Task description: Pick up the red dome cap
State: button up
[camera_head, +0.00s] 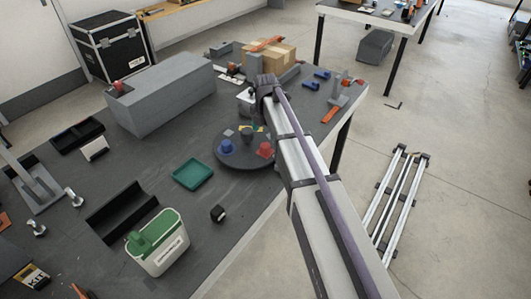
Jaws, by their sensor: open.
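A red dome cap (265,151) sits on the right part of a dark round plate (232,161) on the table. A blue cap (226,146) stands to its left on the same plate, and a small yellow piece (258,129) shows near the back. My arm reaches in from the lower right. My gripper (247,128) hangs down over the back part of the plate, apart from the red cap and to its upper left. It is open; its fingertips are small and hard to make out.
A green tray (193,174) lies left of the plate. A long grey block (160,92) stands behind. Nearer are a small dark cube (217,213) and a white bin with a green top (158,248). Cardboard boxes (268,58) stand at the back.

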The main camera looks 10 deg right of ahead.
aim_at(265, 145)
notch_tip(265, 145, down, 9)
jog(key=b, duration=0.7)
jog(key=shift+r, duration=0.25)
jog(key=c, duration=1)
